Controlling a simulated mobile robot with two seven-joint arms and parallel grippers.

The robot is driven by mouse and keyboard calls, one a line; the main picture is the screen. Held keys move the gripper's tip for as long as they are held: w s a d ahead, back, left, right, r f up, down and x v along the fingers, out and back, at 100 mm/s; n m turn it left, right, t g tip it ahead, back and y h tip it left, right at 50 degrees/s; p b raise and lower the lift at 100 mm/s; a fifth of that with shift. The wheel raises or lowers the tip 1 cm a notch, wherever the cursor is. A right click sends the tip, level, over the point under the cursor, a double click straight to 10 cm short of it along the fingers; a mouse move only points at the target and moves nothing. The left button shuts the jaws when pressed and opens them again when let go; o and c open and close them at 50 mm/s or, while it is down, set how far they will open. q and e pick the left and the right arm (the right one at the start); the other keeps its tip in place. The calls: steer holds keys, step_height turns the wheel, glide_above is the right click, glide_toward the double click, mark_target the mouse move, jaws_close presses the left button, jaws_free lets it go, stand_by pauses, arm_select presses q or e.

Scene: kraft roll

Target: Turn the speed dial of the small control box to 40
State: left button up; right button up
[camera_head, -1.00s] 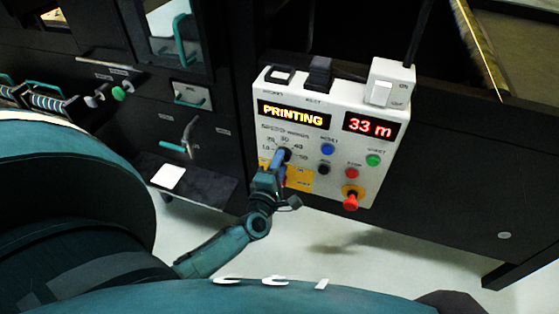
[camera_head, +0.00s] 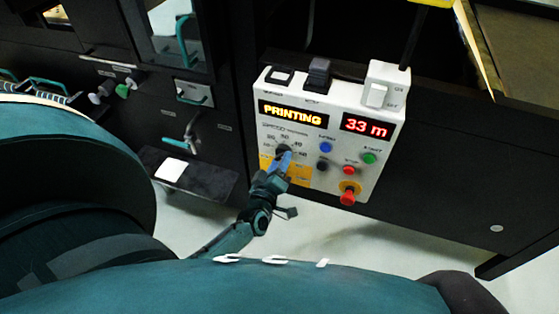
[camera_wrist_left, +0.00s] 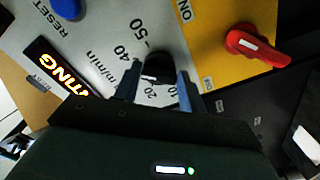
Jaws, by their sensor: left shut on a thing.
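The small white control box (camera_head: 335,125) shows "PRINTING" and "33 m" on its displays. Its black speed dial (camera_head: 284,149) sits at the lower left of the panel, partly covered by my left gripper (camera_head: 281,163). In the left wrist view the dial (camera_wrist_left: 158,67) is between the two fingers of my left gripper (camera_wrist_left: 158,88), which is shut on it. Printed 50, 40, 20 and 10 show around the dial; 30 is hidden there. A pale mark on the dial faces its lower-left side, but I cannot read its exact setting. My right gripper is not in view.
Near the dial are a blue button (camera_head: 326,147), a black button (camera_head: 322,165), a red button (camera_head: 348,170), a green button (camera_head: 369,158) and a red knob (camera_head: 347,197) on yellow. A red switch (camera_wrist_left: 255,45) on an orange plate is close to the fingers.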

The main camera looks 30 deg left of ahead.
arm_select(q)
steer(key=shift+m, duration=0.6)
steer(key=o, duration=1)
steer(key=v, duration=1.3)
steer(key=shift+s+d, duration=0.1)
steer(key=shift+d, duration=0.1)
